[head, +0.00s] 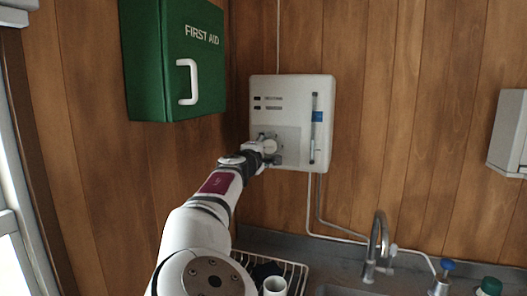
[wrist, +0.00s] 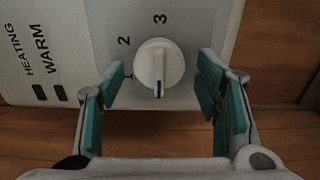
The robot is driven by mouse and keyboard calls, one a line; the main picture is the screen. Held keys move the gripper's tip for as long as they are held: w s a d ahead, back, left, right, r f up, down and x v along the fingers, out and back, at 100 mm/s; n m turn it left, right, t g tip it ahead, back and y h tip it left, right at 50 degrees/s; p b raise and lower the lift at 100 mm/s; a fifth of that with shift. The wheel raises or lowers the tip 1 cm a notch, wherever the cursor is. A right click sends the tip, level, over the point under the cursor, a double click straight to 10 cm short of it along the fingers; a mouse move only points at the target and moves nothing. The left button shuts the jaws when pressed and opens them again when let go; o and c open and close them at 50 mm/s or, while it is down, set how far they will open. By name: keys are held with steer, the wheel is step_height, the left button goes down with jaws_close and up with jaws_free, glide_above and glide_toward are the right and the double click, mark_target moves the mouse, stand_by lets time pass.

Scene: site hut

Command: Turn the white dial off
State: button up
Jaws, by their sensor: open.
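The white dial (wrist: 158,62) is on the front panel of a white wall heater (head: 291,90). In the wrist view its raised grip runs up and down the picture, with a dark mark at the lower end. My gripper (wrist: 160,82) is open, with one teal-padded finger on each side of the dial and a gap at both sides. In the head view my gripper (head: 268,150) is at the heater's lower left and hides much of the panel there.
A green first aid box (head: 155,60) with a white handle hangs left of the heater, near my arm. Pipes (head: 309,205) run down below it to a sink with a tap (head: 376,245). A dish rack (head: 298,272) with a cup (head: 274,286) stands below my arm.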

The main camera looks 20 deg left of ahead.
steer(key=s, duration=1.2)
